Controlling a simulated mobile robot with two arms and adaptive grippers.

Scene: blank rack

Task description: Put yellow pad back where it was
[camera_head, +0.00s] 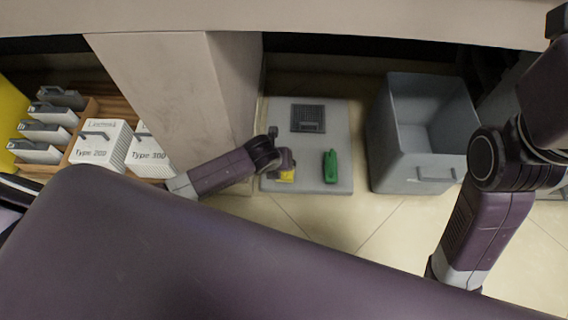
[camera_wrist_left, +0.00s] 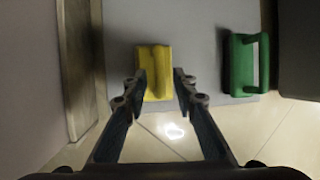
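The yellow pad (camera_head: 287,176) lies at the near left part of a light grey board (camera_head: 345,120) on the floor. My left gripper (camera_head: 284,160) is over it and hides part of it. In the left wrist view, the yellow pad (camera_wrist_left: 150,58) has a raised handle, and the fingers of my left gripper (camera_wrist_left: 160,78) stand apart on either side of it. No clear contact shows. My right arm is at the right in the head view, but its gripper is out of sight.
A green pad (camera_head: 330,167) with a handle lies to the right on the same board, also in the left wrist view (camera_wrist_left: 246,62). A dark grille (camera_head: 308,118) is behind. A grey bin (camera_head: 386,150) stands right; a pillar (camera_head: 165,90) and white boxes (camera_head: 101,143) stand left.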

